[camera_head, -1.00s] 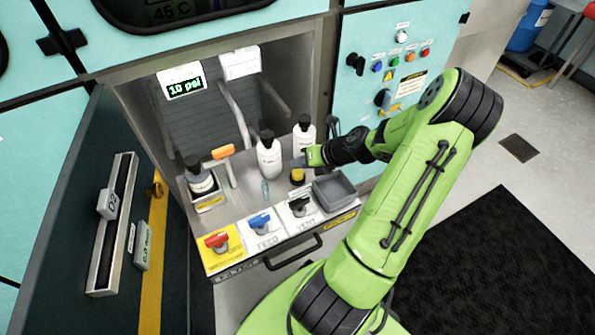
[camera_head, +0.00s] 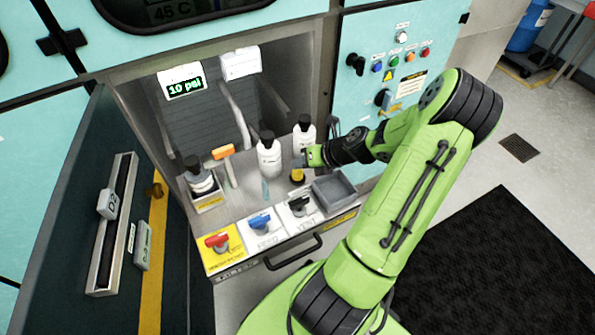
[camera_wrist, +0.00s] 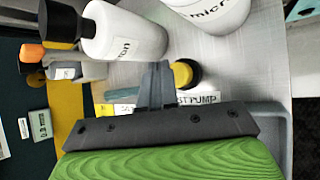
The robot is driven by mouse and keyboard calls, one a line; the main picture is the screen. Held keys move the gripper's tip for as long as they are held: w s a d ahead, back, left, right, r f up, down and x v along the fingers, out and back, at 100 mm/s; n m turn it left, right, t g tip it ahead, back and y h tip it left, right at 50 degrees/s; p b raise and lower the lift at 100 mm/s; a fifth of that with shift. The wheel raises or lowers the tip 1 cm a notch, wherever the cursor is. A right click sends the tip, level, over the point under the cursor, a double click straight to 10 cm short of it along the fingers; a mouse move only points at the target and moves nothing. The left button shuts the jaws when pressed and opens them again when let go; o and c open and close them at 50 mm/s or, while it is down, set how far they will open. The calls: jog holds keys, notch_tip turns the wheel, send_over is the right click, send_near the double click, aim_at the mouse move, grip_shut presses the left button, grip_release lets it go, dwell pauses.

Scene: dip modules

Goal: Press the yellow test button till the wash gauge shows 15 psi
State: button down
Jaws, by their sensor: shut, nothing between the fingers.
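The wash gauge (camera_head: 183,87) at the back left of the recess shows 10 psi in green digits. The yellow test button (camera_head: 297,177) has a dark base and stands on the pull-out shelf, between the bottles and the grey tray. My gripper (camera_head: 302,163) is shut and empty, with its tips close to the top of the button. In the wrist view the shut fingers (camera_wrist: 160,72) overlap the left side of the yellow button (camera_wrist: 183,74). I cannot tell whether they touch it. A label ending in "ST PUMP" is partly hidden by my gripper.
Two white bottles (camera_head: 269,158) (camera_head: 305,137) with black caps stand close behind the button. A grey tray (camera_head: 333,192) sits to its right. An open door (camera_head: 85,215) stands at left.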

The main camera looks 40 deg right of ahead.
aim_at(301, 173)
jog(key=shift+f, duration=0.15)
jog(key=shift+f, duration=0.25)
jog(key=shift+f, duration=0.6)
dwell(0.6)
jog(key=shift+r+p, duration=1.05)
jog(key=shift+p, duration=0.35)
notch_tip(301, 173, up, 5)
jog(key=p, duration=0.6)
jog(key=shift+r, duration=0.1)
